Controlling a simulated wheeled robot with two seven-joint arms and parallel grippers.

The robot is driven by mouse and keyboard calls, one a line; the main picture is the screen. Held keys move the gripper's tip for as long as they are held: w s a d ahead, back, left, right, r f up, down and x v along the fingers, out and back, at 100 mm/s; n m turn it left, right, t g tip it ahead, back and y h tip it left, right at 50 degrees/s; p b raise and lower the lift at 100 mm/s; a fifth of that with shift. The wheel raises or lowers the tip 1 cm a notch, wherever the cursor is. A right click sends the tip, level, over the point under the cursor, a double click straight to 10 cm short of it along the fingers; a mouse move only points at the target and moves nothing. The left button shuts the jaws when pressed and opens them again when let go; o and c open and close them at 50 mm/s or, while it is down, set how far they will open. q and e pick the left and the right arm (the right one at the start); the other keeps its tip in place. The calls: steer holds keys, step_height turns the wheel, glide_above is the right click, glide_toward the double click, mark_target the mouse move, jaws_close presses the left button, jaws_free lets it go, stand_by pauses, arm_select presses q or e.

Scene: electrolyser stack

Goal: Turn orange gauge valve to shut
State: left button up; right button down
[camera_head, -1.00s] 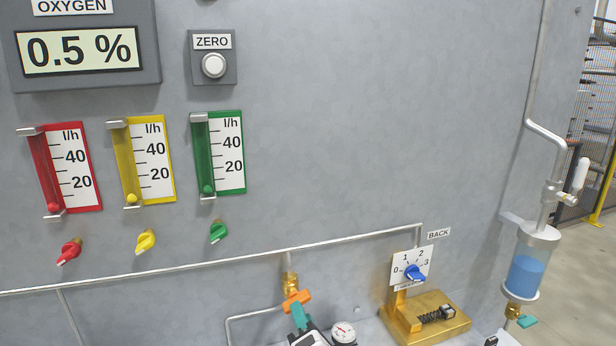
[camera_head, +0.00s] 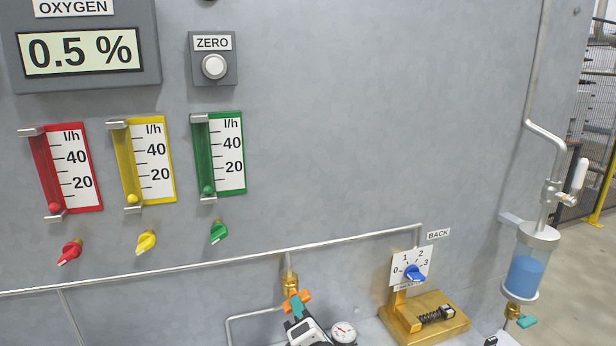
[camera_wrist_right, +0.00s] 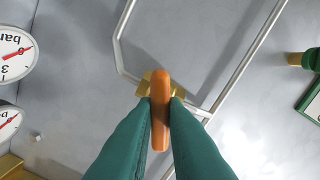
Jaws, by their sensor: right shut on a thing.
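The orange gauge valve handle (camera_head: 298,297) sits on a brass body (camera_head: 290,282) on the pipe at the lower middle of the head view. My right gripper (camera_head: 297,306) has its teal fingers on this handle. In the right wrist view the orange handle (camera_wrist_right: 160,108) stands upright in the picture between the two teal fingertips (camera_wrist_right: 160,104) of my right gripper, which is shut on it. The brass body (camera_wrist_right: 146,84) shows behind the handle. My left gripper is not in view.
A round pressure gauge (camera_head: 343,331) is right of my right gripper. A blue selector knob (camera_head: 414,273) stands above a brass block (camera_head: 432,322) farther right. Red (camera_head: 69,251), yellow (camera_head: 146,242) and green (camera_head: 219,232) knobs are on the panel at upper left.

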steer(key=m, duration=0.4)
steer(key=shift+m+b, duration=0.3)
steer(key=c, duration=1.9)
jaws_free()
steer(key=shift+m, duration=0.5)
steer(key=o, duration=0.6)
steer(key=shift+s, duration=0.1)
